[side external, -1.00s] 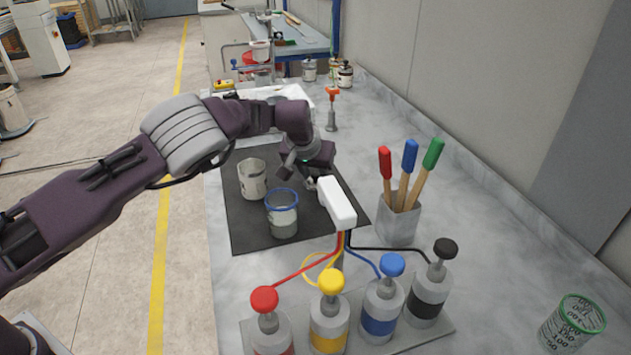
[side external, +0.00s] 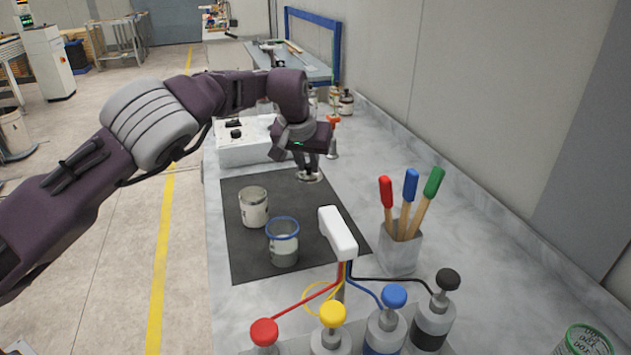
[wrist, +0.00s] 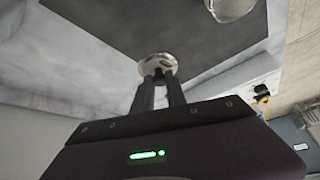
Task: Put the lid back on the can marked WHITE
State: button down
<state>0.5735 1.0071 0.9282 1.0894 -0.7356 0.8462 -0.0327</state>
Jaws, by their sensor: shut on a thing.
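My gripper (side external: 309,170) is shut on a round silvery lid (side external: 309,177) at the far right part of the dark mat (side external: 240,255). In the wrist view, the lid (wrist: 158,65) sits at the fingertips (wrist: 160,78), seen against the mat. Whether it is clear of the mat is hard to tell. A pale open can (side external: 254,208) with a label stands on the mat, left of and nearer than the gripper. Its marking is too small to read. A can-like vessel shows at the wrist view's top edge (wrist: 230,8).
A white dispenser head (side external: 338,232) overhangs the mat's right side, near a pot (side external: 400,248) of coloured-handled tools. Pump bottles (side external: 385,325) stand in front.

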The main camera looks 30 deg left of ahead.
jog(key=s+a+r+n+g+y, duration=0.1)
jog(key=s+a+r+n, duration=0.15)
jog(key=s+a, duration=0.2)
jog(key=s+a+r+n+y, duration=0.1)
jog(key=s+a+r+n, duration=0.15)
jog(key=s+a, duration=0.2)
notch_tip(320, 180, down, 7)
jog(key=shift+a, duration=0.15)
jog(key=shift+f, duration=0.1)
dwell(1.8)
jog(key=c, duration=1.3)
grip_release()
jog(key=o, duration=0.5)
